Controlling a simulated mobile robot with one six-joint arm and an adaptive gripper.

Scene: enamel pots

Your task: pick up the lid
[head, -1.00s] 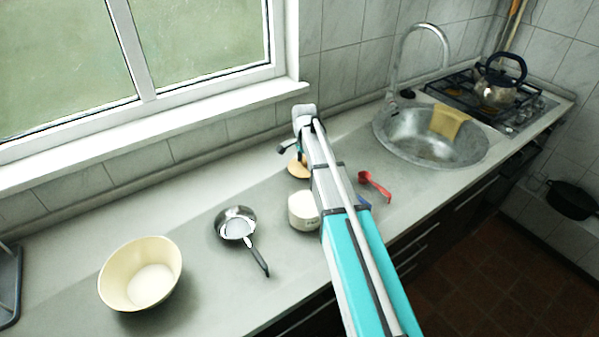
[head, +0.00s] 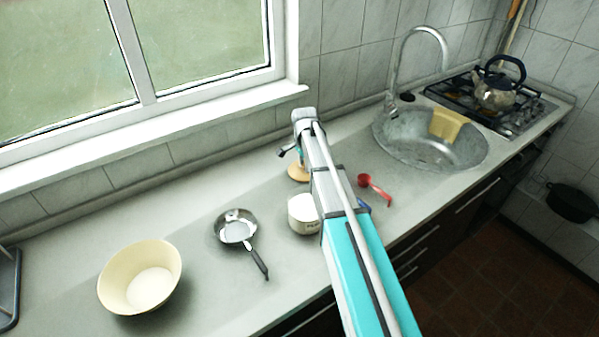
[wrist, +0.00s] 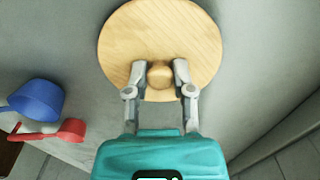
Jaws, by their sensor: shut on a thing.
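The lid is a round, light wooden disc with a small knob; it fills the upper middle of the wrist view (wrist: 160,28). My gripper (wrist: 160,68) has its two fingers closed on either side of the knob. In the head view the lid (head: 296,173) shows partly behind my arm, near the wall side of the counter. My gripper itself is mostly hidden there by my arm. I cannot tell whether the lid touches the counter.
A cream enamel pot (head: 302,216) stands just in front of the lid, partly behind my arm. A red scoop (head: 366,181) and a blue one (wrist: 38,98) lie nearby. A small pan (head: 236,229) and a cream bowl (head: 113,284) stand to the left. The sink (head: 408,153) is at right.

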